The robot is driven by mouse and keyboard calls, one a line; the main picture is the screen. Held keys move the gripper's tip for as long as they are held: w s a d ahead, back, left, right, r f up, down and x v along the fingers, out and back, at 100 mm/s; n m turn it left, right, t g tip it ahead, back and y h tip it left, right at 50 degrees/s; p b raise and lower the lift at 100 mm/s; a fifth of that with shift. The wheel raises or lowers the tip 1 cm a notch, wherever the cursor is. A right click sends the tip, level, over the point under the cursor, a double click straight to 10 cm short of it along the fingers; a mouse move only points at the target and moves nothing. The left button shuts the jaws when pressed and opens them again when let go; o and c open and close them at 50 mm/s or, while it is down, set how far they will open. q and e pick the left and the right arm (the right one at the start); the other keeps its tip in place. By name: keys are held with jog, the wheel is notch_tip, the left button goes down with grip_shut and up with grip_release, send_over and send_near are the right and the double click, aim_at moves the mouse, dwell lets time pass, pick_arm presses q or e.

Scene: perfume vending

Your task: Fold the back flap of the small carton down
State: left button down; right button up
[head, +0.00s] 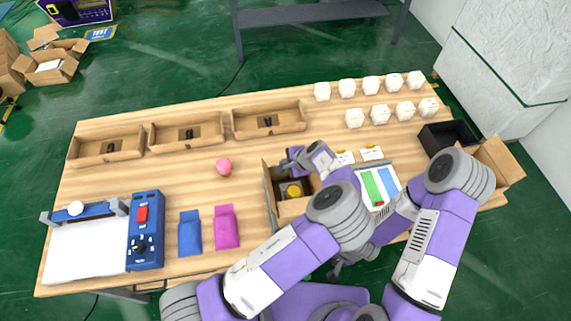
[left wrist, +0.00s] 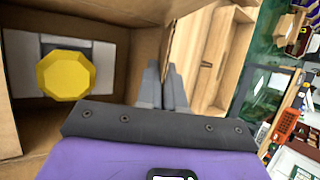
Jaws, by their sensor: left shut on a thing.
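The small carton (head: 292,208) stands open on the table in the head view, with a yellow-capped bottle (head: 294,191) in a pale insert inside it. In the left wrist view the yellow cap (left wrist: 66,76) and the carton's inner wall (left wrist: 90,18) fill the left side. My left gripper (head: 289,163) is at the carton's back edge. Its fingers (left wrist: 163,85) are close together beside a brown cardboard panel (left wrist: 148,35) and appear shut on the back flap, mostly hidden in the head view. My right gripper (head: 340,265) is largely hidden behind arm links near the front edge.
Three cardboard trays (head: 190,146) line the back left. A pink round object (head: 223,167), blue pouch (head: 190,233) and magenta pouch (head: 227,227) lie left of the carton. Several white boxes (head: 354,118) stand back right. A white tray (head: 366,176) with coloured cards is right of the carton.

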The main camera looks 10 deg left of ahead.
pick_arm(q)
jog(key=shift+s+d+f+t+y+b, duration=0.1)
jog(key=shift+s+f+t+y+b, duration=0.15)
jog(key=shift+t+b, duration=0.6)
jog(key=shift+r, duration=0.1)
jog(key=c, duration=1.3)
grip_release()
jog(key=shift+c, duration=0.2)
jog(key=v, duration=0.7)
jog(key=shift+d, duration=0.2)
jog(key=shift+s+r+n, duration=0.15)
jog(key=shift+n, duration=0.15)
